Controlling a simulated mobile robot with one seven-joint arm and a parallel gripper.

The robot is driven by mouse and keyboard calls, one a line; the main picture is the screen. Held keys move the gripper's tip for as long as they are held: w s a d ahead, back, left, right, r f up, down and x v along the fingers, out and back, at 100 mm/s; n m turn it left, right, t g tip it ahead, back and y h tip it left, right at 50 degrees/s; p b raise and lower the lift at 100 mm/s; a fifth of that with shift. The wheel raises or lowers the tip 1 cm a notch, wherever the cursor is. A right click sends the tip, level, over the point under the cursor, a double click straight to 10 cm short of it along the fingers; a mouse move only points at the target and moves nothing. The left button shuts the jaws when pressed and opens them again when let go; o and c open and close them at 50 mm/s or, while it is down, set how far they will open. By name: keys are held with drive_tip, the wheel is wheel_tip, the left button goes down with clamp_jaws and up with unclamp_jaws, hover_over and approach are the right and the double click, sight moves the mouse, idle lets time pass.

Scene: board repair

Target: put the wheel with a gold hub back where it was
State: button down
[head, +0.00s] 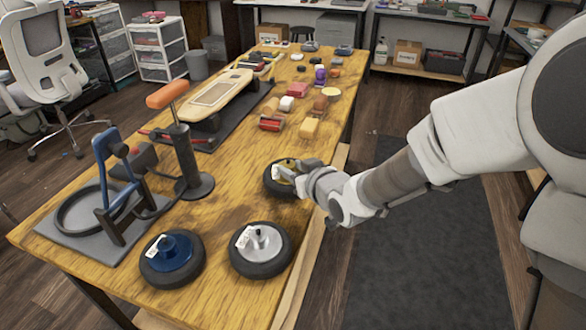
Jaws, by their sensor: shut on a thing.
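The wheel with a gold hub (271,184) is a black tyre at the right edge of the wooden table. A little of its gold hub shows beside a white tag. My gripper (290,173) is over this wheel, shut on it, and covers much of its right side. The wheel appears at or just above the table top; I cannot tell if it touches. A wheel with a silver hub (262,246) lies flat nearer the front. A wheel with a blue hub (173,259) lies flat to its left. Both carry white tags.
A post with an orange top (183,140) and a blue stand on a grey base (72,224) are on the left of the table. A skateboard (218,97) lies behind on a dark mat. Small coloured blocks (296,98) are farther back. Bare wood lies between post and gripper.

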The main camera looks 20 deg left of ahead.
drive_tip(key=c, duration=0.5)
unclamp_jaws()
drive_tip(key=shift+r, duration=0.1)
drive_tip(key=shift+r+p, duration=0.2)
drive_tip(key=shift+p, duration=0.25)
drive_tip(key=p+v, duration=0.3)
drive_tip(key=v, duration=0.9)
drive_tip(key=shift+f, duration=0.2)
drive_tip(key=shift+d, duration=0.15)
